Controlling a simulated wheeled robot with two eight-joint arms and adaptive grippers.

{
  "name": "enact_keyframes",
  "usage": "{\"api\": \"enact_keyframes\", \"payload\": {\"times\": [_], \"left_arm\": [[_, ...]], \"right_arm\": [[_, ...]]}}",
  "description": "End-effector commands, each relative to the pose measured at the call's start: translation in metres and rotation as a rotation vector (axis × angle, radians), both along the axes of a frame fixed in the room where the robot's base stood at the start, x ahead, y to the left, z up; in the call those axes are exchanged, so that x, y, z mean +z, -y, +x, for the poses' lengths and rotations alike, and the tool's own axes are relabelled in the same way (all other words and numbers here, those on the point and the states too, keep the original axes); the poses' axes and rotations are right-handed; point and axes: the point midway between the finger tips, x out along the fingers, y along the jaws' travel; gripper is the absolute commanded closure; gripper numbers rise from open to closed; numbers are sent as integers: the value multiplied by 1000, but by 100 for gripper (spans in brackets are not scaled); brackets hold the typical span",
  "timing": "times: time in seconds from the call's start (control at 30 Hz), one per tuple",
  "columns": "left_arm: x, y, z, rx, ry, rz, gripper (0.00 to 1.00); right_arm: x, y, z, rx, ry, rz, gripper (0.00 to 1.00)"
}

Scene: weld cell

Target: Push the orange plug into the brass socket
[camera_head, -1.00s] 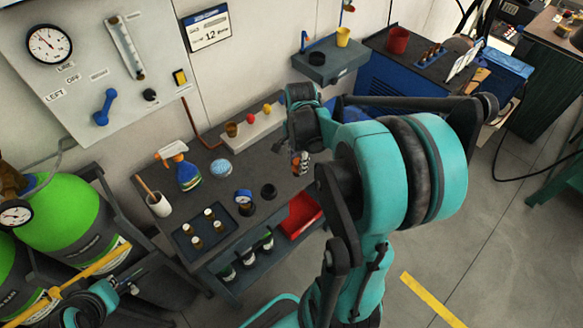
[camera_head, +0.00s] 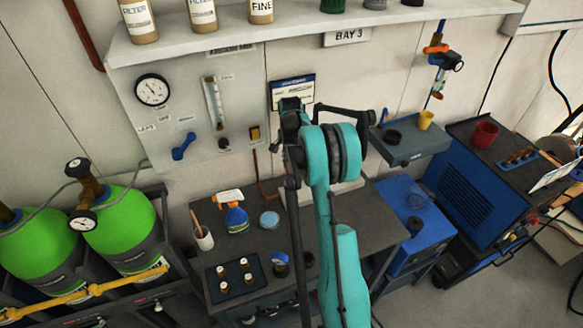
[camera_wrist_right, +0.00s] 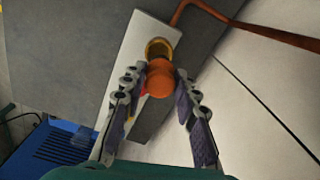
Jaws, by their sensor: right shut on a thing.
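In the right wrist view my right gripper (camera_wrist_right: 160,72) is shut on the orange plug (camera_wrist_right: 160,82), with a finger on each side of it. The round brass socket (camera_wrist_right: 158,46) is just beyond the plug, on a pale strip (camera_wrist_right: 128,62). The plug's far end overlaps the socket's near rim in the picture. I cannot tell whether it is touching the socket or partly inside it. In the head view my right arm hides the plug, the socket and the right fingers. My left gripper does not show.
In the right wrist view a small red and yellow patch lies beside the left finger, and a copper pipe (camera_wrist_right: 255,30) runs past the strip. A spray bottle (camera_head: 236,218), a brush cup (camera_head: 204,238) and a tray of small bottles (camera_head: 216,293) stand on the dark bench.

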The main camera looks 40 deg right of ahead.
Motion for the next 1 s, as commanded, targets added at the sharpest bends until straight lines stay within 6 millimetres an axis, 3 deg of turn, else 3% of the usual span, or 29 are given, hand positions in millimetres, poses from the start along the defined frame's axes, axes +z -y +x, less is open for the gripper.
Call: {"api": "enact_keyframes", "payload": {"times": [0.53,1.0], "left_arm": [[-29,0,0,0,0,0,100],[-30,0,0,0,0,0,100]], "right_arm": [[-51,0,0,0,0,0,97],[-56,0,0,0,0,0,97]]}}
